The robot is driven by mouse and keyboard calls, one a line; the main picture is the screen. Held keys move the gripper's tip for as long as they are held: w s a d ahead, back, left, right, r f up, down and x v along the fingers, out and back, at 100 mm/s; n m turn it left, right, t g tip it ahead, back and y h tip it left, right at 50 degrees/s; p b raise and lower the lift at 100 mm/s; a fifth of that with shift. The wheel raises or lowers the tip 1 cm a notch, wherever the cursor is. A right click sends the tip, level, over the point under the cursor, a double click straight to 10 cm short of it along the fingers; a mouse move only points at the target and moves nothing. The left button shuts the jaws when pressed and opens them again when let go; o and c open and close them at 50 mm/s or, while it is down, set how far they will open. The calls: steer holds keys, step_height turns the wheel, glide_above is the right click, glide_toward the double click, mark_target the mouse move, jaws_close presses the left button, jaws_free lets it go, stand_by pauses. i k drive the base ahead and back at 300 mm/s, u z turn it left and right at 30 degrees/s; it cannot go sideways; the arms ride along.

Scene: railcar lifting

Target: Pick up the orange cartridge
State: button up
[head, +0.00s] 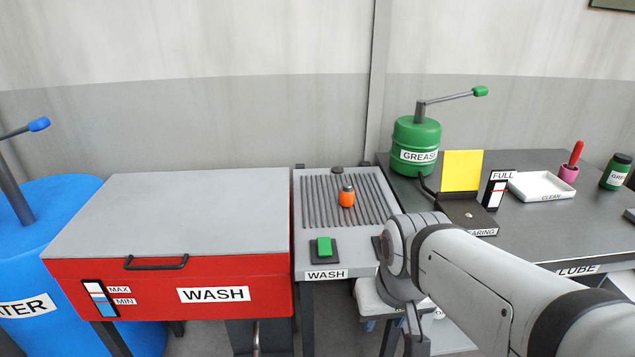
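The orange cartridge (346,198) stands upright on the ribbed grey wash table (309,254), right of the middle of the ribs. It has a dark grey top. My arm comes in from the lower right and its wrist is bent downward in front of the table's right edge. My gripper (416,343) hangs low at the bottom of the head view, in front of and below the cartridge, well apart from it. It is mostly cut off by the frame edge, so its fingers cannot be made out.
A red wash tank (150,285) with a grey lid stands left, beside a blue drum (45,200). The lube bench (535,240) at right holds a green grease pump (416,150), a yellow panel (461,170) and a white tray (541,182).

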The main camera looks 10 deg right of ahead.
mark_target(347, 193)
steer(key=z, duration=0.15)
steer(key=i, duration=0.85)
steer(key=u, duration=0.05)
